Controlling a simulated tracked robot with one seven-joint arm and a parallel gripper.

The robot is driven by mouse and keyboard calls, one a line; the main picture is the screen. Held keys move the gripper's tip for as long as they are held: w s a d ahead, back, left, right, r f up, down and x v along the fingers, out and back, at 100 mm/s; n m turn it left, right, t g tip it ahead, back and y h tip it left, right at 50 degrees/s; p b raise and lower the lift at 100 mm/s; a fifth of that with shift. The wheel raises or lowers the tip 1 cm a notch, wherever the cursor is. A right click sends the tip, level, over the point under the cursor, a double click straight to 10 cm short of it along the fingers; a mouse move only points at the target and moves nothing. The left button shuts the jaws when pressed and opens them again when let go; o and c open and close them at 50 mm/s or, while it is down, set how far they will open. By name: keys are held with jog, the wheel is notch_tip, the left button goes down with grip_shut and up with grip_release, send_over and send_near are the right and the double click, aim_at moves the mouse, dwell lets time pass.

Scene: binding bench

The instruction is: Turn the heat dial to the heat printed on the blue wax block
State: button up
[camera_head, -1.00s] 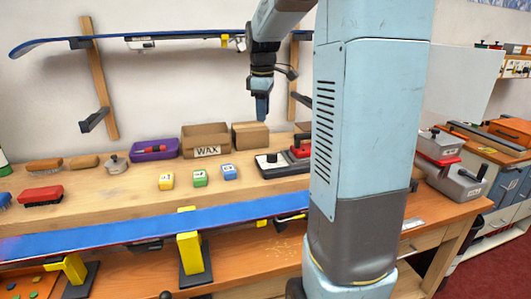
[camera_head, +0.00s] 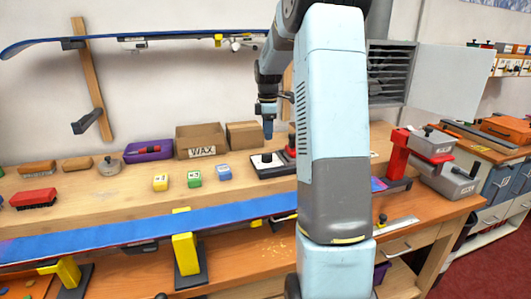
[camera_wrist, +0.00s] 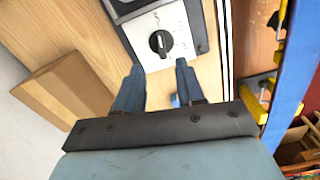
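The blue wax block (camera_head: 223,172) stands on the bench right of the green block (camera_head: 194,179) and yellow block (camera_head: 160,182); its printed heat is too small to read. The heat dial (camera_wrist: 160,43) is a black round knob with a pale pointer mark on a white plate (camera_wrist: 172,22); the scale marks are not readable. The white plate also shows in the head view (camera_head: 260,164). My gripper (camera_wrist: 159,66) is open and empty, its two fingertips apart just short of the dial. In the head view my gripper (camera_head: 268,134) points down above the plate.
A cardboard WAX box (camera_head: 202,142) and a plain carton (camera_head: 244,135) stand behind the blocks. The carton also shows in the wrist view (camera_wrist: 62,90). A purple tray (camera_head: 149,150) stands at left.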

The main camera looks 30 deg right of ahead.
aim_at(267, 154)
notch_tip(267, 154, down, 8)
jog(key=shift+f, duration=0.25)
jog(key=shift+r, duration=0.1)
grip_shut()
dwell(0.4)
jog(key=shift+a, duration=0.2)
jog(key=shift+d, duration=0.1)
